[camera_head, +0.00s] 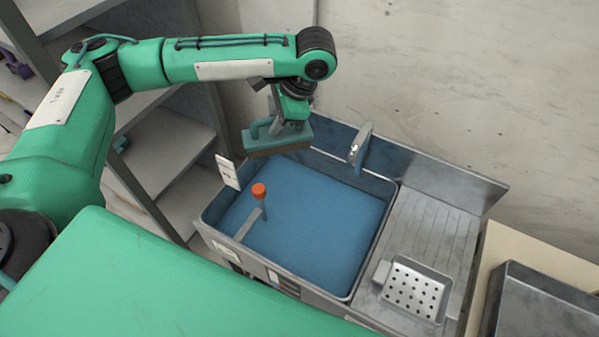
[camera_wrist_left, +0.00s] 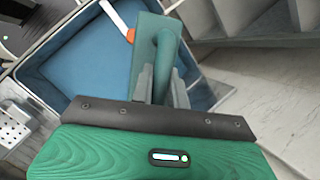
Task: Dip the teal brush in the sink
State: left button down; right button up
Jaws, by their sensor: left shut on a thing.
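The teal brush (camera_head: 279,139) is in my left gripper (camera_head: 292,124), which is shut on its handle. The brush hangs above the back left corner of the sink (camera_head: 306,218), bristle side down, apart from the blue surface inside. In the left wrist view the brush (camera_wrist_left: 145,45) stands between the fingers of my left gripper (camera_wrist_left: 163,85), with the blue sink (camera_wrist_left: 75,60) below it. I cannot tell whether the blue inside is water or the basin floor. My right gripper is not in view.
A faucet (camera_head: 361,143) rises at the sink's back edge. A lever with an orange knob (camera_head: 259,191) stands at the front left. A perforated tray (camera_head: 413,291) sits on the ribbed drainboard (camera_head: 436,232) at right. Shelves (camera_head: 165,150) stand left of the sink.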

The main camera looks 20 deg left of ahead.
aim_at(304, 142)
pick_arm(q)
jog(key=shift+w+d+f+p, duration=0.1)
jog(key=shift+d+p, duration=0.1)
jog(key=shift+p, duration=0.15)
jog(key=shift+n, duration=0.3)
jog(key=d+f+p, duration=0.1)
jog(key=f+p, duration=0.1)
jog(key=d+f+p, duration=0.4)
jog(key=shift+w+d+f+p, duration=0.15)
jog(key=shift+w+f+p, duration=0.05)
jog(key=shift+w+p, duration=0.15)
jog(key=s+d+f+p, duration=0.4)
jog(key=d+f+p, duration=0.25)
jog(key=f, duration=0.25)
notch_tip(304, 142, down, 17)
jog(key=b, duration=1.5)
jog(key=shift+a+f, duration=0.2)
jog(key=shift+a, duration=0.2)
jog(key=shift+s, duration=0.1)
